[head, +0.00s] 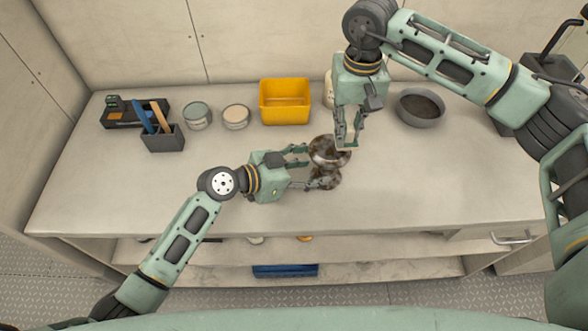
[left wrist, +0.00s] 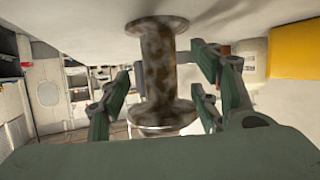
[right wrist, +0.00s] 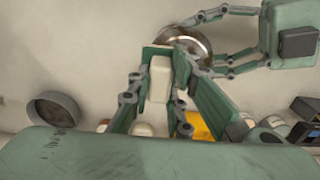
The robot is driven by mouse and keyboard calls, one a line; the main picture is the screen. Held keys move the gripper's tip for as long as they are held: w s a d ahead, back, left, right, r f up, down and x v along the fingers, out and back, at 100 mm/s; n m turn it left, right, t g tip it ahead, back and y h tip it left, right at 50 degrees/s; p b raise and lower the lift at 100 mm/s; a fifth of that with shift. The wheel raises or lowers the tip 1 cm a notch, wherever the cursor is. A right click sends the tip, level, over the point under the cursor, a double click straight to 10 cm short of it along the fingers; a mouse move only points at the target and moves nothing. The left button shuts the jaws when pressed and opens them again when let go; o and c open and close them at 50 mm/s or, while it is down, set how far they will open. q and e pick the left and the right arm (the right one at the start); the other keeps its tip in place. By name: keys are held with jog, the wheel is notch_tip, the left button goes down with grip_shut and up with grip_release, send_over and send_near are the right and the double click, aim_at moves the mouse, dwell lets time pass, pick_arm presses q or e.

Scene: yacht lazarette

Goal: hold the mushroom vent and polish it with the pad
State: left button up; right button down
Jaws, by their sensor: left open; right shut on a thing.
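The mushroom vent (head: 328,153), a brown-stained metal piece with a round cap and a spool-like stem, is near the middle of the bench. In the left wrist view its mottled stem (left wrist: 160,70) is between my left fingers, with a gap on each side. My left gripper (head: 309,168) is open around the vent. My right gripper (head: 348,138) comes from above, shut on the pad, a pale block (right wrist: 160,80) in the right wrist view. The pad is over or beside the vent's cap (right wrist: 188,42); whether they touch I cannot tell.
Behind the vent stand a yellow bin (head: 285,103), a pale jar (head: 328,92) and a grey bowl (head: 420,108). Two tins (head: 197,116), a brush holder (head: 163,139) and a dark tool tray (head: 128,113) are at the left. The bench's front right is clear.

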pick_arm(q)
jog(key=shift+x, duration=1.65)
grip_shut()
